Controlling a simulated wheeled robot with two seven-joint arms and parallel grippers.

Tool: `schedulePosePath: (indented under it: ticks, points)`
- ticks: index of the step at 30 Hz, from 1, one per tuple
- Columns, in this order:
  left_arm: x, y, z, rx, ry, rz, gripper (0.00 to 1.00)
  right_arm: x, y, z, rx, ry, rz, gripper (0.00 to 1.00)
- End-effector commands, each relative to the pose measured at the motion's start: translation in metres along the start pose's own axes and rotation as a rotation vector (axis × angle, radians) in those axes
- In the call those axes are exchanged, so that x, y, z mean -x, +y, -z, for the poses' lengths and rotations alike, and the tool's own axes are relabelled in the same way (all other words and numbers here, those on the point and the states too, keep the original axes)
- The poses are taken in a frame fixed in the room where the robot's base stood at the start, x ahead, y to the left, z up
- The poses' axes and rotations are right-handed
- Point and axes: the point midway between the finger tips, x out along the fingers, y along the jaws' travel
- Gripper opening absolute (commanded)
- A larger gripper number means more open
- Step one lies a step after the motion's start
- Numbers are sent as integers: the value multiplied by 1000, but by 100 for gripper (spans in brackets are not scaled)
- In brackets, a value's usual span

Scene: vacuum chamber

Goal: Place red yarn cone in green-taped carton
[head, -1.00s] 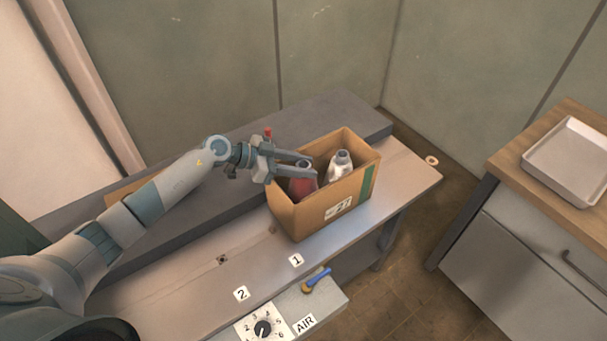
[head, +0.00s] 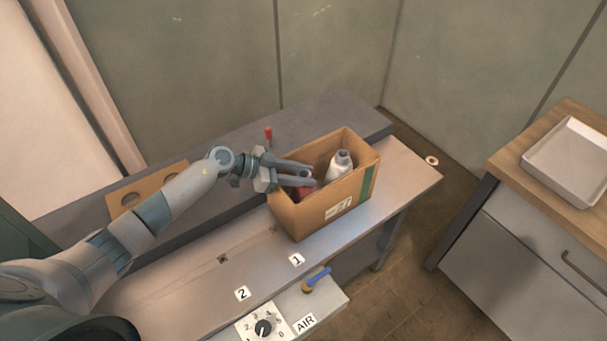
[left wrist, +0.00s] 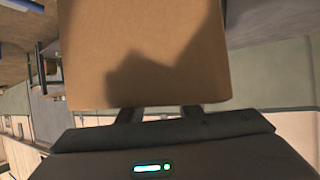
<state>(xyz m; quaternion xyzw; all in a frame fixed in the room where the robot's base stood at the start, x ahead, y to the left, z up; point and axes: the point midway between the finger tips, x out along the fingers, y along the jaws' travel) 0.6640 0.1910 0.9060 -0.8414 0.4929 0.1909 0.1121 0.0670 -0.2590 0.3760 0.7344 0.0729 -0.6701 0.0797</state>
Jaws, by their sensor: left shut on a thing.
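The carton (head: 318,217) stands open on the bench, with a strip of green tape (head: 368,182) on its right side. The red yarn cone (head: 303,191) is inside the carton's left part, its lower part hidden by the near wall. My left gripper (head: 311,176) reaches over the carton's left edge and is shut on the cone, its fingers hiding the cone's top. In the left wrist view, a carton wall (left wrist: 145,50) fills the middle and hides the fingertips and cone. My right gripper is not in view.
A white bottle (head: 339,166) stands in the carton's right part. Behind are a grey raised ledge (head: 235,135), a small red-topped item (head: 268,134) and a brown board with holes (head: 130,198). A metal tray (head: 568,160) lies on the right counter. The bench front is mostly clear.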

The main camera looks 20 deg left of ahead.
Motion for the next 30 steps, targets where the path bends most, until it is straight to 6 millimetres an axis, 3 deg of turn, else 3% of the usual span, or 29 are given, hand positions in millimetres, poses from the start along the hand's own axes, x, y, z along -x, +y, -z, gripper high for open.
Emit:
schedulePosePath:
  ticks: [1,2,4,17,30]
  points:
    - [0,0,0,1,2,1,0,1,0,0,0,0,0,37]
    - [-1,0,-1,1,0,0,36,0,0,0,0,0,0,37]
    - [-1,0,-1,1,0,0,50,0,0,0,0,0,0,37]
    - [3,0,0,-1,-1,0,50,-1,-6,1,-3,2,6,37]
    - [54,0,-2,-2,-2,1,50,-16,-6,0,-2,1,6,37]
